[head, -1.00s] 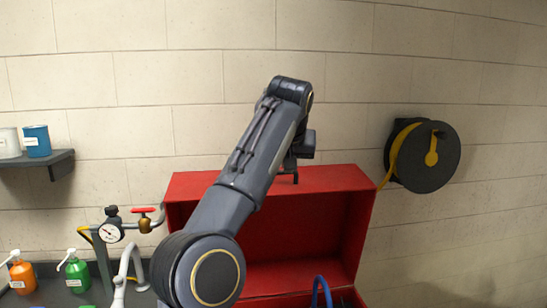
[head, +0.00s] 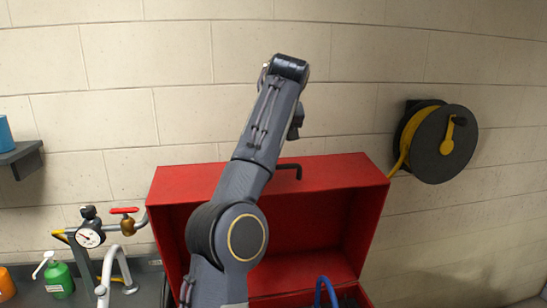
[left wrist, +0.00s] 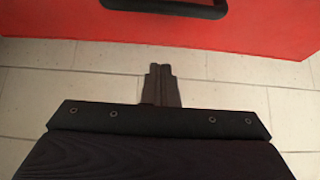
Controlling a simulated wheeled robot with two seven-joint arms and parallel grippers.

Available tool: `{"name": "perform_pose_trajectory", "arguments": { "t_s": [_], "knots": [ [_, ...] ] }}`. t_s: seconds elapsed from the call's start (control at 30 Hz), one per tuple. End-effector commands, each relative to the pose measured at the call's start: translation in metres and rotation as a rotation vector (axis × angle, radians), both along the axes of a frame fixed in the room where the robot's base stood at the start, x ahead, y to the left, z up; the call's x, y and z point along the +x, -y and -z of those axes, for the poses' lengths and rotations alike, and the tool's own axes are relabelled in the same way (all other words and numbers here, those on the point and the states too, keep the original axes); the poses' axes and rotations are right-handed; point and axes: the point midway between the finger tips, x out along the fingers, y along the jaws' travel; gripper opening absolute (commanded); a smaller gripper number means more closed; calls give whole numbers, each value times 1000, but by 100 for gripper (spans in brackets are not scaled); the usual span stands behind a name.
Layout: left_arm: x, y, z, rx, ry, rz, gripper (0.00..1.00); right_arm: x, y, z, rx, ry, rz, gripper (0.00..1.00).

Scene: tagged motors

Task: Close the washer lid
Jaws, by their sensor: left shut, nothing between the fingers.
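The red washer (head: 330,222) stands against the wall in the head view, its lid (head: 340,172) raised and its dark red inside showing. A black handle (head: 291,167) sits at the lid's top edge. In the left wrist view the red lid (left wrist: 255,22) and part of the black handle (left wrist: 170,6) are at the top. My left gripper (left wrist: 161,68) is shut and empty there, apart from the handle in the picture, with pale wall blocks behind. In the head view my left arm crosses in front of the washer and hides part of it; its fingers are not distinguishable. My right gripper is not in view.
A hose reel (head: 439,143) with a yellow hose hangs on the wall at right. A gauge (head: 90,235) and a red-handled valve (head: 126,215) stand left of the washer, near a green bottle (head: 59,279). A blue hose (head: 325,291) shows at the washer's bottom.

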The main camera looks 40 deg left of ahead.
Motion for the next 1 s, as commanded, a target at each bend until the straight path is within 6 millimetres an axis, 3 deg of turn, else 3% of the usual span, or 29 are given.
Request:
{"name": "perform_pose_trajectory", "arguments": {
  "t_s": [0.3,0.6,1.0],
  "knots": [
    [25,-33,53,-1,-2,-1,0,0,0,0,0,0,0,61],
    [9,-11,60,-2,-1,1,0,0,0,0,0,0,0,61],
    [3,-3,64,0,0,0,0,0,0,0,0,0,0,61]
  ]
}}
